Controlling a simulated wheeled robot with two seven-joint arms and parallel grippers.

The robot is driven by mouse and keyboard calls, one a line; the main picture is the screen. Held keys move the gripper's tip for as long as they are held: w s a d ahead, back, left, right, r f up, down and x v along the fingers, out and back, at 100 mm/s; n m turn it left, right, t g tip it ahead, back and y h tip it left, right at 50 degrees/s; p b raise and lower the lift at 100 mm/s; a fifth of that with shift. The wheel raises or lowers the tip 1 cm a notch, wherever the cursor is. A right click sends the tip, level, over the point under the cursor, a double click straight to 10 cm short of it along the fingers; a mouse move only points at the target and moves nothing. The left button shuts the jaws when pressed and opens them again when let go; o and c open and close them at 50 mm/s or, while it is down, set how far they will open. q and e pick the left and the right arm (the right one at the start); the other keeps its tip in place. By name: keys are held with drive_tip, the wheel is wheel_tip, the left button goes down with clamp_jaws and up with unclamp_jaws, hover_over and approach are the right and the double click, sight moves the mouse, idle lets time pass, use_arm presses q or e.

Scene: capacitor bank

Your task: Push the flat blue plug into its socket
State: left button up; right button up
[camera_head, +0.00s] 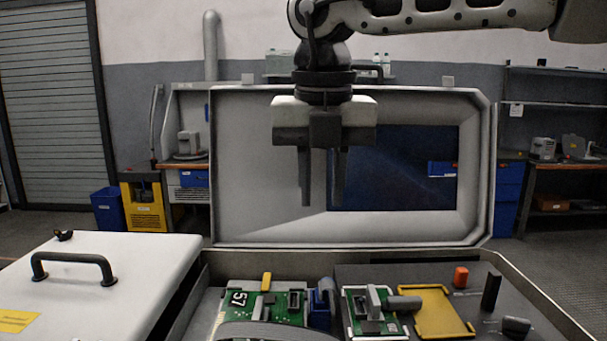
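My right gripper (322,203) hangs from above in the middle of the view, fingers pointing down. Its fingers are apart with nothing between them, well above the box's contents and in front of the raised lid. A small blue part (322,304) stands at the right edge of a green board (262,303) marked 57; it may be the flat blue plug, but its shape is partly hidden. A dark socket (294,301) sits on that board. A second green board (369,312) is to the right, with grey connectors on it. My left gripper is out of view.
The box's raised lid (268,180) with a dark window stands behind. A white cover with a black handle (72,265) lies at left.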

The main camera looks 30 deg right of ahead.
sight(321, 288)
drive_tip(key=f, duration=1)
drive_tip(key=w+d+f, duration=0.1)
drive_tip(key=f, duration=0.4)
drive_tip(key=shift+w, duration=0.1)
drive_tip(key=shift+r, duration=0.1)
clamp_jaws()
